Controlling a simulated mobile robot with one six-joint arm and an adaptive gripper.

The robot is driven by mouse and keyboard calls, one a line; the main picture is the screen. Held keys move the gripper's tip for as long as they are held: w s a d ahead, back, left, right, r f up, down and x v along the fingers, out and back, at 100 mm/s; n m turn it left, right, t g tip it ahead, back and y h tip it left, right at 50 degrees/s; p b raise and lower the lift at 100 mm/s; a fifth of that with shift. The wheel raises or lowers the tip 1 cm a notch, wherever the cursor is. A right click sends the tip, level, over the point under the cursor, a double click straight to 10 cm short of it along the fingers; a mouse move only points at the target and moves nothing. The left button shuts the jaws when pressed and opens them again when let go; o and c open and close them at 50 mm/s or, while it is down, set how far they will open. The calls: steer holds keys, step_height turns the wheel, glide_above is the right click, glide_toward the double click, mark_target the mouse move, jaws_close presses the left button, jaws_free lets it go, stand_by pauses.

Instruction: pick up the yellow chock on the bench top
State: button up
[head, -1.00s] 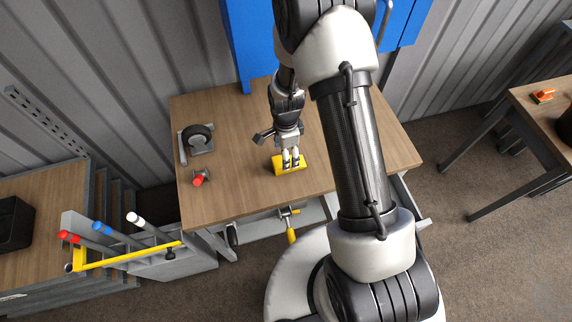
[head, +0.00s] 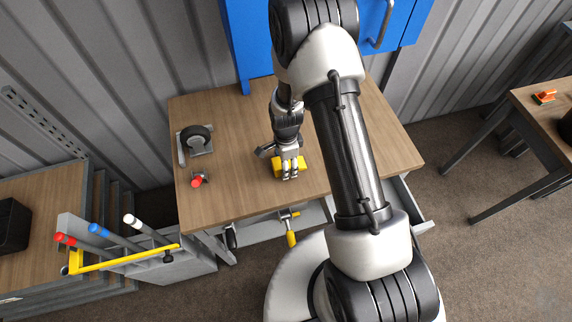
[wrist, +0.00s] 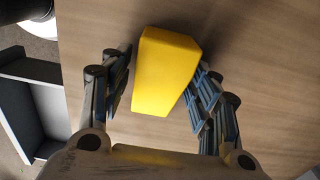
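The yellow chock (head: 279,165) lies on the wooden bench top (head: 235,195), partly hidden behind my gripper in the head view. My gripper (head: 290,177) is down at it, pointing at the bench. In the wrist view the chock (wrist: 165,72) sits between the two fingers. A strip of bare wood shows between the left finger and the chock. The right finger is very close to the chock's right side; I cannot tell whether it touches. The fingers are spread, so the gripper is open around the chock.
A black caster wheel (head: 196,138) and a small red-ended part (head: 197,181) lie on the bench to the left. A yellow-handled clamp (head: 290,228) hangs at the front edge. A blue cabinet (head: 250,50) stands behind. The bench around the chock is clear.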

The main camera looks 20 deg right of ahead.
steer(key=c, duration=1)
steer(key=shift+c, duration=0.2)
steer(key=shift+r, duration=0.1)
